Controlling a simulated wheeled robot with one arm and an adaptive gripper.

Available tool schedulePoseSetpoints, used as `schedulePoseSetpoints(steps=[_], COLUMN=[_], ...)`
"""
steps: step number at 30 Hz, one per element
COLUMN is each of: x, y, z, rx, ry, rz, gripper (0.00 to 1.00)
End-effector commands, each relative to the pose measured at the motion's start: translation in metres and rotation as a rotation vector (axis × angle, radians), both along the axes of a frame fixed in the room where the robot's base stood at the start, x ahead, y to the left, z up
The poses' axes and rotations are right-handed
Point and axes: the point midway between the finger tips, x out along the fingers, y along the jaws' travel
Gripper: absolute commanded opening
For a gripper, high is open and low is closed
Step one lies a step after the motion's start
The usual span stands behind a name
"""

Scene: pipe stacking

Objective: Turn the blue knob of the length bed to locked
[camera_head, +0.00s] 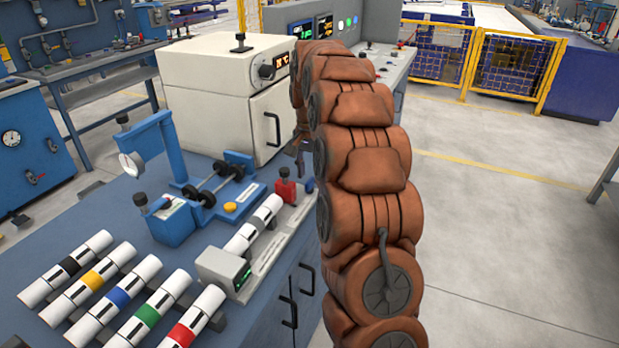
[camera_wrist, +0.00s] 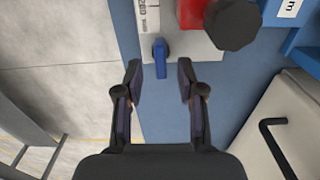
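The blue knob (camera_wrist: 161,48) sits near the end of the length bed (camera_wrist: 184,42), beside its printed scale. Its handle points roughly along the scale; I see no lock marking. The knob also shows in the head view (camera_head: 309,186), small and partly behind my arm. My gripper (camera_wrist: 160,78) is open and empty. Its fingertips are on either side of the knob's line in the wrist view, just short of it, and I see no contact. In the head view the gripper is mostly hidden behind my arm. A pipe with a grey band (camera_head: 252,225) lies on the bed.
A dark faceted knob (camera_wrist: 232,24) stands close to the blue knob, by a red block (camera_head: 286,189). A white oven-like box (camera_head: 215,85) with a handle stands behind. Several banded pipes (camera_head: 118,292) lie at the front left. Open floor is right of the bench.

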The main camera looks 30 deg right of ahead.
Motion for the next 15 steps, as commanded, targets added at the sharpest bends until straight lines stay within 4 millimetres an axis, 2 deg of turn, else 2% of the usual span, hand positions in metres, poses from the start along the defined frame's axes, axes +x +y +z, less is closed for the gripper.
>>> schedulePoseSetpoints(steps=[3, 15], x=[0.002, 0.001], y=[-0.001, -0.001], z=[0.021, 0.073], rx=[-0.002, -0.003], ry=[-0.006, -0.005], rz=[0.000, -0.001], gripper=[0.39, 0.39])
